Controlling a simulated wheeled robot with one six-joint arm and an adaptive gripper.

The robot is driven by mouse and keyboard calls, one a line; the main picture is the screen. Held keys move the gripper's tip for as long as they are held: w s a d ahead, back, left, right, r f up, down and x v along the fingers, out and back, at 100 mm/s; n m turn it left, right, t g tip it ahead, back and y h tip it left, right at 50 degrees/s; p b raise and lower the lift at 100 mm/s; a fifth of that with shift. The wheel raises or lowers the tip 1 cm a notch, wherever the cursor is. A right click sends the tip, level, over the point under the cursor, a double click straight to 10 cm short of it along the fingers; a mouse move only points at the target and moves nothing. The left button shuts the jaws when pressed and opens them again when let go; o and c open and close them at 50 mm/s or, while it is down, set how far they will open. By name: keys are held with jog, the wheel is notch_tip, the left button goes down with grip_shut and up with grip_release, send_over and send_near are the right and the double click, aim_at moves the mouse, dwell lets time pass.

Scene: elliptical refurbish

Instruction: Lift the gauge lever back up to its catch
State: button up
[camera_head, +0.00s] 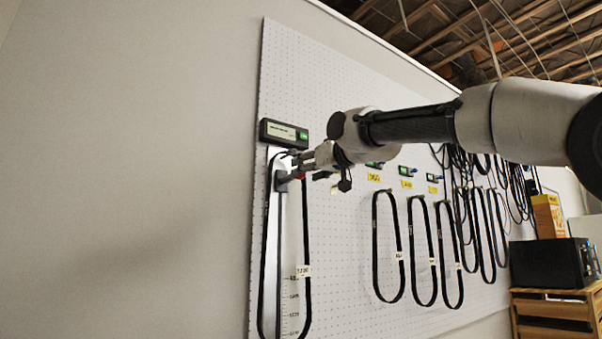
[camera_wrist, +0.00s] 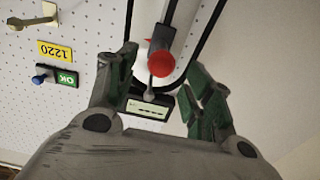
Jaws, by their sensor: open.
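The gauge hangs on the pegboard, with a black display box (camera_head: 284,133) at its top and a pale scale strip (camera_head: 291,300) running down below. Its lever has a red knob (camera_wrist: 159,64) on a dark grey slide (camera_wrist: 162,36); in the head view the slide (camera_head: 282,184) sits a little below the display box. A black belt loop (camera_head: 306,240) hangs around the scale. My gripper (camera_head: 305,165) is at the slide, partly covering it. In the wrist view my gripper (camera_wrist: 163,70) is open, one finger on each side of the knob. I cannot tell whether a finger touches it.
Several black belts (camera_head: 395,245) hang on the pegboard to the right, under yellow labels and small green-lit boxes. A black box (camera_head: 545,264) stands on a wooden stand farther right. The wall (camera_head: 140,170) left of the board is bare.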

jog(key=v, duration=0.8)
jog(key=s+d+f+g+h, duration=0.2)
jog(key=d+f, duration=0.1)
jog(key=f, duration=0.6)
jog(key=s+d+f+m+g+h, duration=0.1)
jog(key=d+f+g, duration=0.1)
jog(key=f, duration=0.8)
jog(key=s+d+f+g+h, duration=0.2)
jog(key=d+f, duration=0.1)
jog(key=f, duration=0.6)
jog(key=s+d+f+m+g+h, duration=0.4)
jog(key=s+d+f+m+h, duration=0.1)
jog(key=s+d+f, duration=1.7)
jog(key=shift+d+f+m+g, duration=0.25)
jog(key=shift+m+g, duration=0.15)
